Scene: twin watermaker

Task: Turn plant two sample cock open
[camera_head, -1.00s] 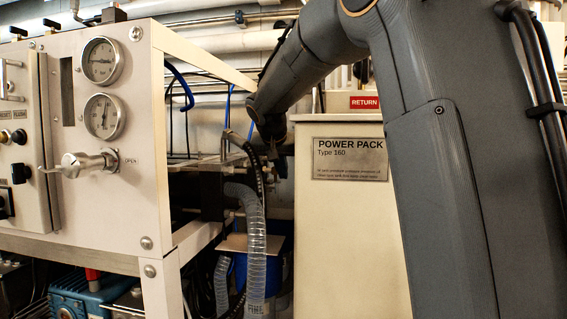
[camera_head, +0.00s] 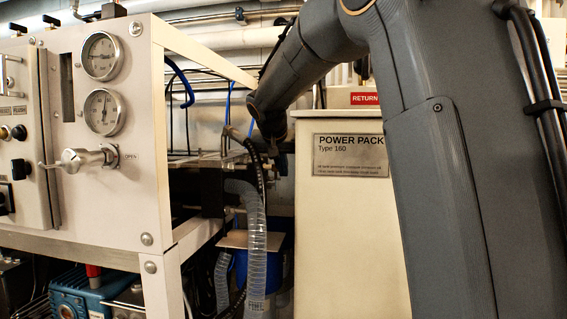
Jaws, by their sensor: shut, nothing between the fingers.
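A chrome valve with a lever handle (camera_head: 82,160) sits on the cream panel (camera_head: 120,215) at the left, below two round gauges. Its handle points left, and the word OPEN is printed to its right. I cannot read a plant number beside it. My arm comes down from the upper right, and its dark end (camera_head: 268,105) is behind the panel's right edge in the picture, near the power pack. It is well to the right of the valve and apart from it. My gripper's fingers cannot be made out behind the arm end.
The power pack cabinet (camera_head: 345,235) stands at the right, partly behind my arm. Clear corrugated hoses (camera_head: 256,240) and an open frame with blue tubes (camera_head: 228,100) lie between panel and cabinet. A control box (camera_head: 20,165) with knobs is at the far left.

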